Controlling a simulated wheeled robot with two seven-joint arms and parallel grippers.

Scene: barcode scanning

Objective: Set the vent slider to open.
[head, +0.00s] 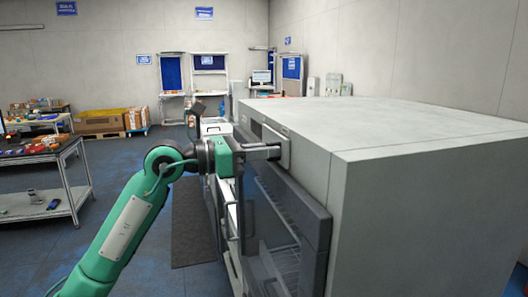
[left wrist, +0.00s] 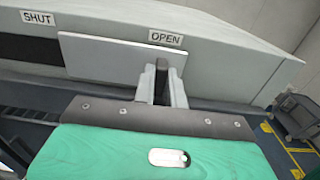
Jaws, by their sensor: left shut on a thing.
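The vent slider is a light grey plate (left wrist: 105,57) on the front of a big grey cabinet (head: 420,130). In the left wrist view the plate sits at the OPEN label (left wrist: 165,38), with its right end below that label. A dark slot (left wrist: 30,48) shows to its left, under the SHUT label (left wrist: 38,17). The slider plate (head: 275,143) also shows in the head view. My left gripper (left wrist: 164,82) is shut on a dark tab (left wrist: 161,68) at the plate's right part. The head view shows my left gripper (head: 270,153) reaching the plate from the left. My right gripper is out of view.
A dark glass door (head: 265,215) with a handle lies below the slider on the cabinet front. A dark mat (head: 193,225) lies on the floor beside it. A metal table (head: 40,205) stands at the left. Blue floor between them is free.

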